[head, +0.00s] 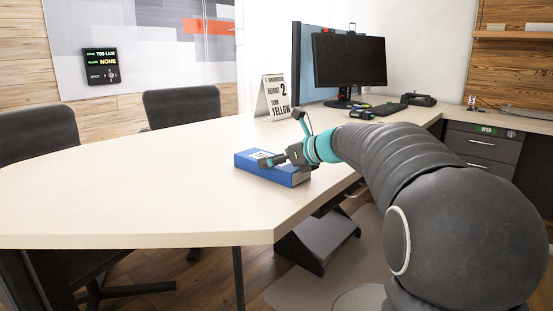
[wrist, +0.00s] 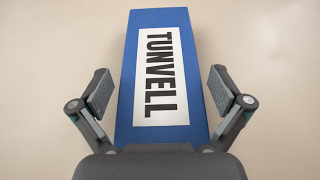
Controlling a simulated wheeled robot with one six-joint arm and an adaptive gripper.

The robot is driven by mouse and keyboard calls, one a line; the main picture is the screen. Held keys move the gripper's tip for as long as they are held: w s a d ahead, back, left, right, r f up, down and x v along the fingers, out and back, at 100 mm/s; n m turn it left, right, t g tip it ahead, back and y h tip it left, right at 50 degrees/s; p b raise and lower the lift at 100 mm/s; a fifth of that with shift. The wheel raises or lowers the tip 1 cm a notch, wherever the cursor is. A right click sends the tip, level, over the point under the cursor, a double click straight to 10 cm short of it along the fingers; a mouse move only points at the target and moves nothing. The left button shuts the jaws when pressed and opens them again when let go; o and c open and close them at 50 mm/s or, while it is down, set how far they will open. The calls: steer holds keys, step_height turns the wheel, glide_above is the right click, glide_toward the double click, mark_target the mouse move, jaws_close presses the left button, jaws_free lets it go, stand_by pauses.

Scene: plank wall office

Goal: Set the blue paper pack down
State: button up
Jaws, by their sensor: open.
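The blue paper pack (head: 285,176) lies flat on the light tabletop, near the table's edge in the head view. In the wrist view the blue paper pack (wrist: 190,66) shows a white label reading TUNVELL. My gripper (wrist: 160,95) is open, with one finger on each side of the pack. A gap shows between the pack and each finger pad. In the head view my gripper (head: 275,159) is at the pack, and its far parts are hard to make out. The pack's lower end is hidden by my gripper in the wrist view.
A sign stand (head: 275,97) with a 2 and the word YELLOW stands behind the pack. A monitor (head: 350,62), a keyboard (head: 389,109) and small items are farther back. The table (head: 130,185) is bare to the left. Dark chairs (head: 183,105) stand beyond it.

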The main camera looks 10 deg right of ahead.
steer(key=p+v, duration=0.1)
steer(key=v, duration=1.1)
steer(key=shift+s+d, duration=0.1)
